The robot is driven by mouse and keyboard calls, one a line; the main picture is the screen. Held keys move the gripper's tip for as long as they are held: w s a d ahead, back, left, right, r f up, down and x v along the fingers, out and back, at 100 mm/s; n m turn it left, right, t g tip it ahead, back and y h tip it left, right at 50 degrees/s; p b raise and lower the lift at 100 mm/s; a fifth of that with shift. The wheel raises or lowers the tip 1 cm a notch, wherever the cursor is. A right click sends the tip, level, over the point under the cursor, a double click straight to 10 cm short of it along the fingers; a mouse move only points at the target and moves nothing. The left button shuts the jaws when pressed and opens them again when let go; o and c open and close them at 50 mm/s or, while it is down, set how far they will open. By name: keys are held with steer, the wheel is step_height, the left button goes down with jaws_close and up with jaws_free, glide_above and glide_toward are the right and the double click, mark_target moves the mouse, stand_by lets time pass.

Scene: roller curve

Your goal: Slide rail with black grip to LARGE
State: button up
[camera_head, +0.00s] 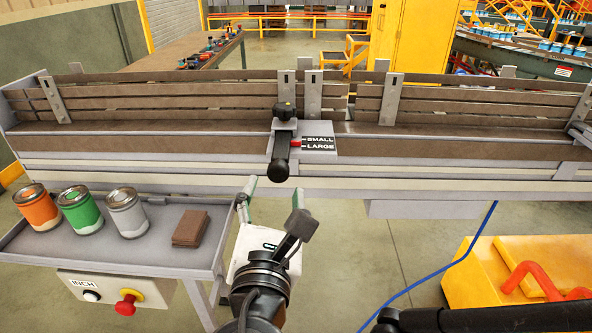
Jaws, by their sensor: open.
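The rail's black grip (281,160) sticks out toward me from a grey bracket at the middle of the conveyor's near side. A black knob (284,110) stands on the bracket behind it. A label plate (320,146) to the right reads SMALL above LARGE. A red pointer (295,143) lies at the plate's left edge near the two marks; I cannot tell exactly which it meets. My gripper (273,190) is open and empty, just below and in front of the grip in the picture, with no clear contact.
A side shelf at left (155,262) holds orange, green and grey cans (125,213) and a stack of brown pieces (190,228). A control box with a red button (128,302) hangs below. A yellow bin (480,280) stands at right, with a blue cable (440,275) beside it.

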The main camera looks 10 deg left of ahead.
steer(key=s, duration=0.6)
steer(key=shift+s+d, duration=0.35)
stand_by(0.3)
steer(key=w+d+f+m+g+h, duration=0.3)
steer(key=w+d+f+m, duration=0.15)
steer(key=d+m, duration=0.3)
steer(key=w+d+f+m+g+h, duration=0.2)
steer(key=w+d+f+m+g, duration=0.15)
steer(key=d+f+m, duration=0.35)
steer(key=s+d+m+g+y, duration=0.2)
steer(key=d+m+g, duration=0.2)
steer(key=d+m, duration=1)
steer(key=m, duration=0.5)
steer(key=shift+s+r+y, duration=0.2)
steer(key=shift+r+y, duration=0.2)
